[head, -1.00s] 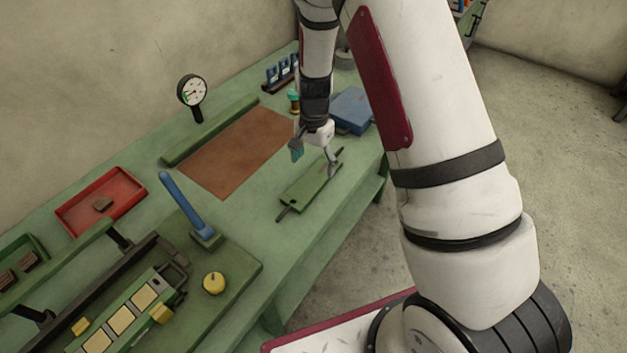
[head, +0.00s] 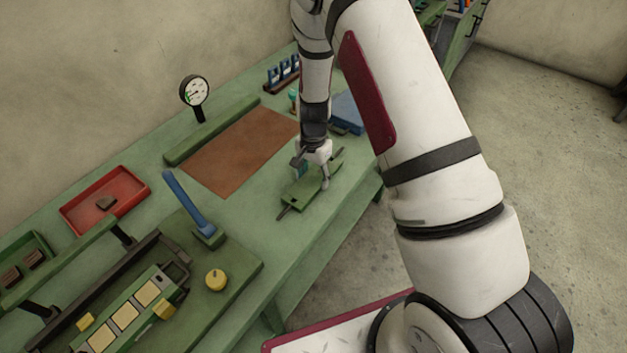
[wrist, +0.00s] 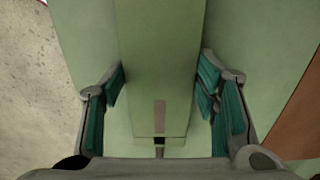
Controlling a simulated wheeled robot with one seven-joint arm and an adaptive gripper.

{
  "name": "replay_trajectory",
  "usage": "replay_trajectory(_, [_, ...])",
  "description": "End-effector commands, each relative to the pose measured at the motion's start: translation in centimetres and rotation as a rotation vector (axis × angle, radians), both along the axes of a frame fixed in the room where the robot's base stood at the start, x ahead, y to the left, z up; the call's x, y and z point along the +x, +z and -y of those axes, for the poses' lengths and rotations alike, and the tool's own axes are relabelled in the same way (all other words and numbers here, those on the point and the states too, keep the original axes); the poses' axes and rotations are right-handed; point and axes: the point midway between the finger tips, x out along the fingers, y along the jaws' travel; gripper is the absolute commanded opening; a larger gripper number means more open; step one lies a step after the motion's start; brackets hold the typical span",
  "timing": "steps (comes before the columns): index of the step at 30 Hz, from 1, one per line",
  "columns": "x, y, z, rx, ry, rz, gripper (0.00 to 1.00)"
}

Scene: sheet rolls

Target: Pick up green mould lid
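The green mould lid (head: 298,198) is a flat green plate with dark handle-like ends, lying on the green bench near its front edge. My gripper (head: 313,178) is over the lid, pointing down. In the wrist view the lid (wrist: 160,60) runs up the middle of the picture, with a brown strip and a dark end piece at its lower end. My gripper's teal-padded fingers (wrist: 161,88) are spread, one on each side of the lid.
A brown mat (head: 238,152) lies left of the lid, and a blue box (head: 347,110) stands behind it. A blue upright lever (head: 188,205), a yellow knob (head: 215,280) and a red tray (head: 104,200) are further left. Bare bench lies between lid and lever.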

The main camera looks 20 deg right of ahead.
Motion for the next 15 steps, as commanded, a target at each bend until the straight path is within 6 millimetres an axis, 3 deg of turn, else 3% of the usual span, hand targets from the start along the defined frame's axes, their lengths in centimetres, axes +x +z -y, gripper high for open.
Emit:
replay_trajectory(1, [-0.01, -0.01, -0.01, 0.000, 0.000, 0.000, 0.31])
replay_trajectory(5, [-0.01, 0.00, -0.01, 0.000, 0.000, 0.000, 0.01])
replay_trajectory(15, [0.09, 0.29, 0.00, 0.000, 0.000, 0.002, 0.00])
